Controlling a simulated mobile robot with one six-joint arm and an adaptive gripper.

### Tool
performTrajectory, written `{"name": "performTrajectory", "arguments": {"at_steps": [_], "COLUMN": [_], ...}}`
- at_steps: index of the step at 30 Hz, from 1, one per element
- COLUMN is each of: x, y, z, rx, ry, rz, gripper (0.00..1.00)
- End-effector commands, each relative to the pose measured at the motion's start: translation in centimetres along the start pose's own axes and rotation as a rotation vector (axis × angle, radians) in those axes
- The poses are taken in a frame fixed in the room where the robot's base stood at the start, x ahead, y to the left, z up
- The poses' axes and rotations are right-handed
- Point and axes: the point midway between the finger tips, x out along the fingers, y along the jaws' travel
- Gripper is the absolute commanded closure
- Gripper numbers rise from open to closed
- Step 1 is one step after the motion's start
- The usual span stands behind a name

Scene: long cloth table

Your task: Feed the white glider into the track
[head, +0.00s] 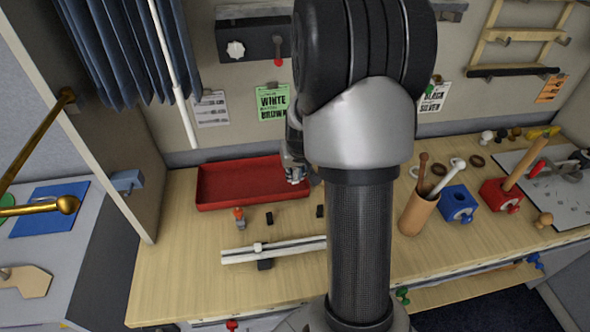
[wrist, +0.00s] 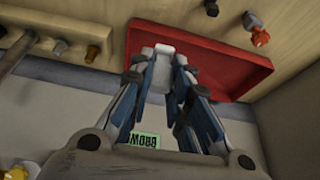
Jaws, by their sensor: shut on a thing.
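The white glider (wrist: 161,51) is a small pale block between the fingertips in the wrist view. My gripper (wrist: 162,68) is shut on it, over the red tray's area. In the head view my gripper (head: 293,172) shows beside the arm at the tray's right end, largely hidden by my arm; the glider cannot be made out there. The white track (head: 290,248) lies on the wooden table in front of the tray, apart from my gripper. A small white piece (head: 258,247) sits on the track. The track's right end meets my arm's outline and may be hidden.
The red tray (head: 225,201) stands against the back wall. A small orange-topped piece (head: 239,214) and black pieces (head: 269,218) stand between tray and track. A tan cup (head: 417,216) with sticks, a blue block (head: 458,204) and a red block (head: 500,194) stand right of my arm.

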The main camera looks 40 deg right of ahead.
Motion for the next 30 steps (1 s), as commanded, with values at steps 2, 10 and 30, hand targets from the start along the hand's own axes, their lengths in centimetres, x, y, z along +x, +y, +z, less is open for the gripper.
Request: {"name": "performTrajectory", "arguments": {"at_steps": [2,10,30], "x": [0.6,1.9,5.0], "y": [0.0,0.0,0.0], "z": [0.3,0.8,2.1], "rx": [0.000,0.000,0.001], "ry": [-0.001,-0.001,-0.001], "rz": [0.000,0.000,0.000], "gripper": [0.93,0.93,0.93]}}
